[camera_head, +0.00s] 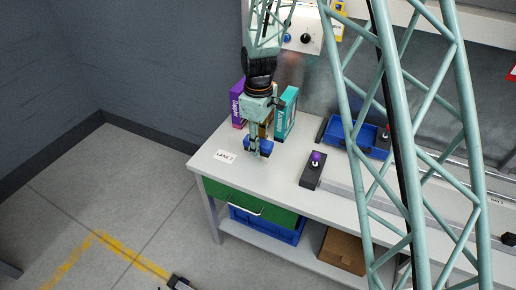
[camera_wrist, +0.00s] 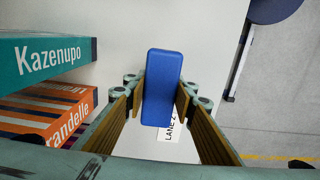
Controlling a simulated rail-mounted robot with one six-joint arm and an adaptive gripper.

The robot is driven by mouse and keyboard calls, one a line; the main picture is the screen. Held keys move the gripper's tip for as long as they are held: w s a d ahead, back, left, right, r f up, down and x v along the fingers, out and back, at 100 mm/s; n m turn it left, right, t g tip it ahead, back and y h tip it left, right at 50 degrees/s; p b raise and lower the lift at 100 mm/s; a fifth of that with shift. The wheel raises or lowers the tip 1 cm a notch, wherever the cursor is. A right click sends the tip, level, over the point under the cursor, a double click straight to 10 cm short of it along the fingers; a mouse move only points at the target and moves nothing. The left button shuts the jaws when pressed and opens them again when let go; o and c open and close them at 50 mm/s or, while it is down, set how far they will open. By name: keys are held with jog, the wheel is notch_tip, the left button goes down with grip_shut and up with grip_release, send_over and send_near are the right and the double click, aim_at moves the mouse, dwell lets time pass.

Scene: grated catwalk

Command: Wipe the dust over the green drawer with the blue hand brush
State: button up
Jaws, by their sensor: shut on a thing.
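My gripper (camera_head: 257,153) points down over the left part of the grey workbench (camera_head: 211,171). It is shut on the blue hand brush (camera_head: 265,146), low over the bench top. I cannot tell whether the brush touches the surface. In the wrist view the brush (camera_wrist: 163,75) is a blue rounded block between the two finger pads; its bristles are hidden. The green drawer (camera_head: 235,200) is shut under the bench's left front edge, below and in front of my gripper, with a pale handle. No dust can be made out.
Purple (camera_head: 238,103) and teal (camera_head: 288,113) boxes stand close behind my gripper, with an orange box (camera_wrist: 55,112) between them. A "LANE 2" label (camera_head: 225,156) lies left. A black block with a purple knob (camera_head: 313,170) and a blue tray (camera_head: 347,146) are right.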

jog(key=shift+r+p, duration=0.7)
jog(key=shift+r, duration=0.9)
jog(key=shift+s, duration=0.1)
